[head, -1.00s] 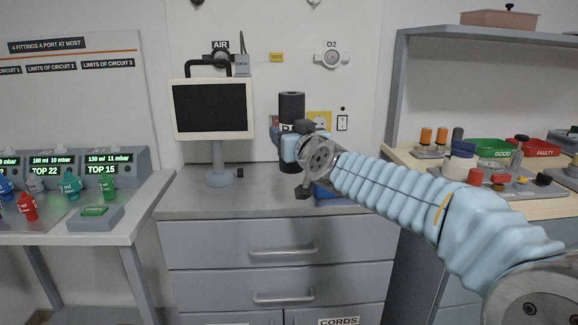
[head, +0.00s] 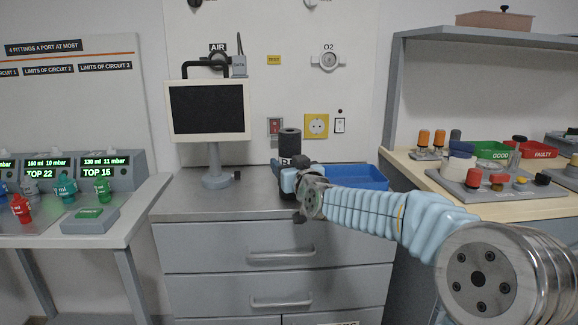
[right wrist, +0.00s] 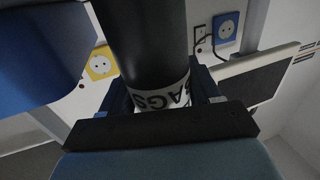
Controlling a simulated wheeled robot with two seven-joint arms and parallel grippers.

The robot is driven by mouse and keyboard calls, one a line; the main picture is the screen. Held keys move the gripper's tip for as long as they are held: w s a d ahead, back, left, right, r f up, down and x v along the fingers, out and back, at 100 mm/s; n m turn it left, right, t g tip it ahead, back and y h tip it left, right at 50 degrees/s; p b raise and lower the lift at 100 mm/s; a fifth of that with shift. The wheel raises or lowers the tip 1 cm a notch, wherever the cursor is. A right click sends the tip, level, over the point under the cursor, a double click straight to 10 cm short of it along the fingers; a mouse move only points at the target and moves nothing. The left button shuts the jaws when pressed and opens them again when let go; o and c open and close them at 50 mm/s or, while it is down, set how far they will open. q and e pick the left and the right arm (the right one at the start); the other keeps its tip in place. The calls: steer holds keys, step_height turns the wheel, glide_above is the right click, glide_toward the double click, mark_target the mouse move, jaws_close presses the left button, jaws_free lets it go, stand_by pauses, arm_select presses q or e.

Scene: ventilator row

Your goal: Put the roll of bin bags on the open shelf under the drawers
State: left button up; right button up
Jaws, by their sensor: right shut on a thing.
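The roll of bin bags (head: 289,143) is a black upright cylinder with a white label. In the right wrist view the roll (right wrist: 145,45) stands between the fingers, and its label reads BAGS. My right gripper (head: 287,176) is shut on the roll's lower part, over the grey counter. I cannot tell if the roll's bottom touches the counter. The grey drawers (head: 275,280) are below the counter. The open shelf under them is not visible. My left gripper is out of view.
A blue tray (head: 360,176) lies on the counter behind my right arm. A monitor (head: 209,110) stands at the counter's back left. A bench with fittings (head: 75,220) is left, and a wooden-topped bench (head: 520,207) is right. The counter's front left is clear.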

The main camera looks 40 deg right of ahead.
steer(key=shift+f, duration=0.15)
steer(key=o, duration=1.3)
